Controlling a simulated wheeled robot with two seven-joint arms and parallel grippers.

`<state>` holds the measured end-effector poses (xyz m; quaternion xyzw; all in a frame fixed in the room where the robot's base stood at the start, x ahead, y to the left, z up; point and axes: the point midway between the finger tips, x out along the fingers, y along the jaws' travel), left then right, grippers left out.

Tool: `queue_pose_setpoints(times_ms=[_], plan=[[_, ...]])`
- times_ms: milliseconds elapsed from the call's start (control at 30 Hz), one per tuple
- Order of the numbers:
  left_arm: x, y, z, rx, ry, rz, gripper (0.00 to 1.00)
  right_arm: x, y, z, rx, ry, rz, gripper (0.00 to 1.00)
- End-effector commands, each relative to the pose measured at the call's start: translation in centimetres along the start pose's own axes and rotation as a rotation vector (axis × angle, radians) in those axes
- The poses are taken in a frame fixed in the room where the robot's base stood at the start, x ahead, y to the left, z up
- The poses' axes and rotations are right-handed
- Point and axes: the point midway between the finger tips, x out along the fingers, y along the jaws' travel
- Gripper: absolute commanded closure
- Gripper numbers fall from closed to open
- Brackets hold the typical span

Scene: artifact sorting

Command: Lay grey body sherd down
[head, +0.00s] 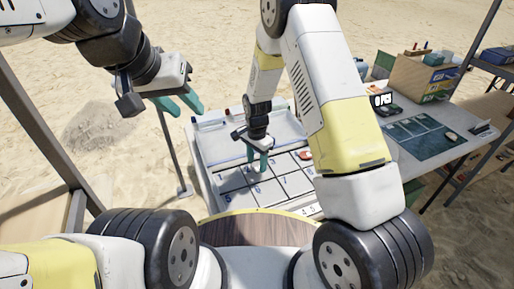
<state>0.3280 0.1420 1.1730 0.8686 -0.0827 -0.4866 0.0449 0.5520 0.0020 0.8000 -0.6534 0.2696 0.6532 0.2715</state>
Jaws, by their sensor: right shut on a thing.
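My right gripper (258,164) points down over the numbered white sorting board (228,150), with its green fingers shut on a small pale thing, probably the grey body sherd. The fingers cover most of it. It is at or just above the cells near the board's middle; I cannot tell whether it touches. My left gripper (180,104) is open and empty, in the air over the sand left of the table.
A small red item (304,155) lies on the board right of my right gripper. A dark green mat (418,136) with a pale piece lies farther right. A cardboard box (420,76) stands at the back. Table-frame poles rise at left and right.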

Motion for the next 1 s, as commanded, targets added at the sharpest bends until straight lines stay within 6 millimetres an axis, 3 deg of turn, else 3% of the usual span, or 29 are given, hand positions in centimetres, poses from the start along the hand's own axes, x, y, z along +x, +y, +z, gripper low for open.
queue_pose_setpoints(times_ms=[133, 467, 500, 533, 867, 1000], plan=[[0.0, 0.0, 0.0, 0.000, 0.000, 0.000, 0.64, 1.8, 0.0, 0.0, -0.001, 0.000, 0.001, 0.90], [0.0, 0.0, 0.0, 0.000, 0.000, 0.000, 0.64, 2.0, 0.0, 0.0, -0.001, 0.000, 0.000, 0.90], [0.0, 0.0, 0.0, 0.000, 0.000, 0.000, 0.64, 2.0, 0.0, 0.0, -0.001, 0.000, 0.000, 0.45], [0.0, 0.0, 0.0, 0.000, 0.000, 0.000, 0.64, 2.0, 0.0, 0.0, -0.001, 0.000, 0.000, 0.42], [0.0, 0.0, 0.0, 0.000, 0.000, 0.000, 0.64, 1.8, 0.0, 0.0, 0.000, 0.001, -0.001, 0.42], [0.0, 0.0, 0.0, 0.000, 0.000, 0.000, 0.64, 0.3, -0.1, -0.1, -0.001, 0.002, -0.004, 0.42]])
